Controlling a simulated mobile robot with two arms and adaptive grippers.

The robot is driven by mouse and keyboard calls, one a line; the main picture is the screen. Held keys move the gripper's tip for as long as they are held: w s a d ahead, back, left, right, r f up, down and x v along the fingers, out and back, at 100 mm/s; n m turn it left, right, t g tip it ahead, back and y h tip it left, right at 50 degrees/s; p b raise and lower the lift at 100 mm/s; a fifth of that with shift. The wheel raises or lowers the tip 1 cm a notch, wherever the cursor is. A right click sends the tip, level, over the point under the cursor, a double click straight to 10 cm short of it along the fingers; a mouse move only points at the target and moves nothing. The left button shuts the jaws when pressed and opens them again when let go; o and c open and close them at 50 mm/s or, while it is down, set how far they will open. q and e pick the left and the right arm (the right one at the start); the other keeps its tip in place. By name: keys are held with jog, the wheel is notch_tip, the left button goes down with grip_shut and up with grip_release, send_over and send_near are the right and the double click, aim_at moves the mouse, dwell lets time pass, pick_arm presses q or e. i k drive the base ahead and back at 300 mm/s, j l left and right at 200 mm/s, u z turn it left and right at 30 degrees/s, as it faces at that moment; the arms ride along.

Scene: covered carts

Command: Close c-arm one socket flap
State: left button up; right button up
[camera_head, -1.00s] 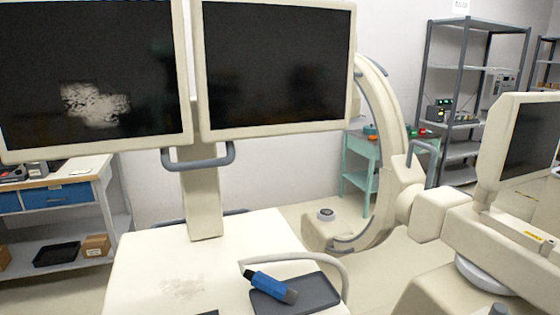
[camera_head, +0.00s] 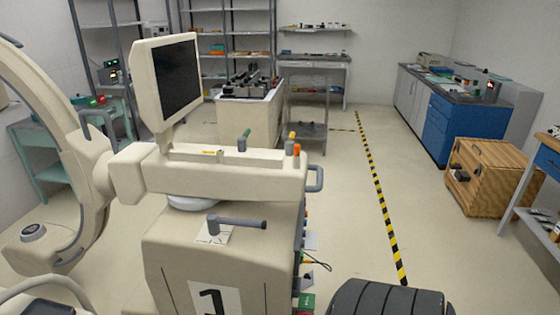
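The c-arm unit marked with a 1 (camera_head: 223,270) stands left of centre, cream coloured, with a large curved arm (camera_head: 62,130) at the left and a small dark monitor (camera_head: 177,80) on top. Its right side face is seen edge-on, with small coloured parts and a black cable (camera_head: 317,263) sticking out near a green piece (camera_head: 306,301). The socket flap cannot be made out at this angle. Neither of my grippers is in view.
Yellow-black floor tape (camera_head: 382,205) runs along clear floor right of the unit. A black ribbed object (camera_head: 390,299) fills the bottom edge; I cannot tell what it is. A wooden crate (camera_head: 490,190) and blue cabinet (camera_head: 455,130) stand at the right. A cart (camera_head: 248,118) stands behind.

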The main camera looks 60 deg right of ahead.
aim_at(307, 281)
jog(key=z, duration=2.15)
